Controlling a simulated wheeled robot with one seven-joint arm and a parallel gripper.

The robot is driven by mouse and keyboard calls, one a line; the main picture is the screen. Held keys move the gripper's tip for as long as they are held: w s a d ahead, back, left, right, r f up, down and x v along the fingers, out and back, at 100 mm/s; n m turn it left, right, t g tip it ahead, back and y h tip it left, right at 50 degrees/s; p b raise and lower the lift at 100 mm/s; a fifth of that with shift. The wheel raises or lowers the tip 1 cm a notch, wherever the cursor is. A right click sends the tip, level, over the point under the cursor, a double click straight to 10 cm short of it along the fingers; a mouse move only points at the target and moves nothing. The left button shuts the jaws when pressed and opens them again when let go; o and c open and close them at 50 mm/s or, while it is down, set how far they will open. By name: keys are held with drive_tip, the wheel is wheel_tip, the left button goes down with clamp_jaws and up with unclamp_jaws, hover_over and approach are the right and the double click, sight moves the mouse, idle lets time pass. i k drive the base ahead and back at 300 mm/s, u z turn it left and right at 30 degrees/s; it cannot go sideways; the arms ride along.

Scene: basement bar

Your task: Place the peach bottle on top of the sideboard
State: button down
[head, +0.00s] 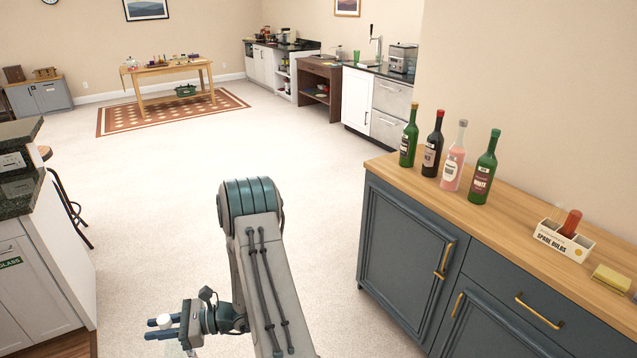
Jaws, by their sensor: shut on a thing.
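My gripper (162,327) is at the lower left, low over the floor and pointing left. I cannot tell whether this is the peach bottle. The sideboard (408,222) stands at the right, dark blue with a wooden top, well apart from my gripper. A pale pink bottle (453,160) with a white label stands upright on it, in a row with a green bottle (409,137), a dark bottle (433,146) and another green bottle (484,170).
A spare bulbs box (562,243) and a yellow sponge (612,279) sit on the sideboard's right part. Bare top lies between the bottles and the box. A white cabinet with a dark counter (30,215) stands at the left. The floor (320,200) between is clear.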

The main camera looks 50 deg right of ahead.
sight(515, 222)
drive_tip(key=z, duration=1.9)
drive_tip(key=i, duration=1.15)
drive_tip(key=z, duration=0.8)
